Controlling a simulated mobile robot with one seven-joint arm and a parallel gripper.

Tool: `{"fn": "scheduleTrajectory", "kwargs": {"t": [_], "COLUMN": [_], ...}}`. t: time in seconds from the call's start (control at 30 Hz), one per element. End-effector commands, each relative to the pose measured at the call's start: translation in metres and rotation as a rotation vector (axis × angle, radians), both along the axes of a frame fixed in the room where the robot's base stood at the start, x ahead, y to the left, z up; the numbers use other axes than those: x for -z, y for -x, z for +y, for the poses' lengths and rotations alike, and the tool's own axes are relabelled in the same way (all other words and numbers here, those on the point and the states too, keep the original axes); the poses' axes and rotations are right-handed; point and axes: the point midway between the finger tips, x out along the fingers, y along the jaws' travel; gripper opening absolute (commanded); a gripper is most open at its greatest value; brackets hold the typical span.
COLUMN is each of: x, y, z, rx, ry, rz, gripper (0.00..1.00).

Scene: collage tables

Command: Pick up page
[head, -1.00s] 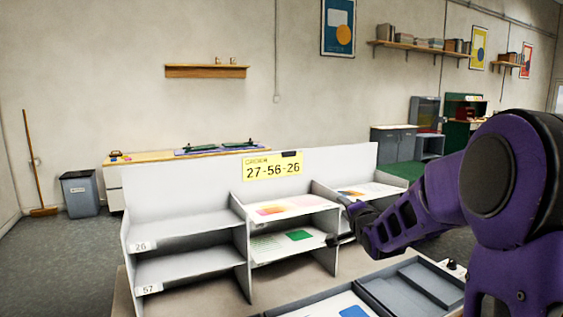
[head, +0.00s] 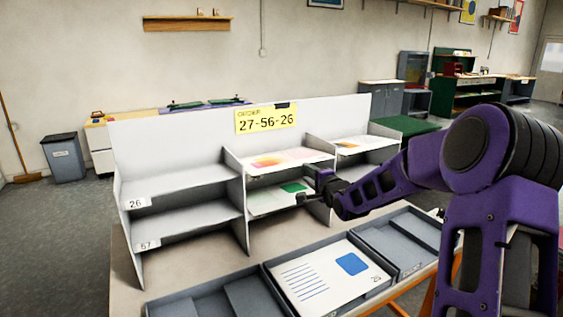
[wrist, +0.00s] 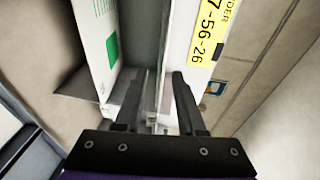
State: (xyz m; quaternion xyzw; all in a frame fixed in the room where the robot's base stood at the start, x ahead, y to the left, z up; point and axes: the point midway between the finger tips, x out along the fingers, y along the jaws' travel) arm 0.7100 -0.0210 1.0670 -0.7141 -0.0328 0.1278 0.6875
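Several pages are in view. In the head view, a page with a pink and orange print (head: 285,158) lies on the upper middle shelf. A page with a green square (head: 266,201) lies on the lower middle shelf, and the green square page also shows in the wrist view (wrist: 97,30). Another page (head: 352,148) lies on the upper right shelf. A page with a blue square and lines (head: 325,287) lies in the middle front tray. My gripper (head: 313,188) is at the front right of the middle shelves. In the wrist view its fingers (wrist: 157,100) are apart, with no page clearly between them.
The grey sorting rack (head: 180,140) carries a yellow order card (head: 266,119) reading 27-56-26. Left shelves labelled 26 and 57 look empty. Grey trays (head: 215,300) line the table's front. Dividers between the shelves stand close to my gripper.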

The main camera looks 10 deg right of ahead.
Motion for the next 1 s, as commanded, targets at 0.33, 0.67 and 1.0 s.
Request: {"fn": "scheduleTrajectory", "kwargs": {"t": [0.33,0.67,1.0], "x": [0.001,0.002,0.002], "y": [-0.029,-0.068,-0.071], "z": [0.006,0.013,0.013], "rx": [0.000,0.001,0.001], "ry": [0.001,0.000,0.001], "rz": [-0.001,0.000,0.000], "gripper": [0.39,0.39,0.30]}}
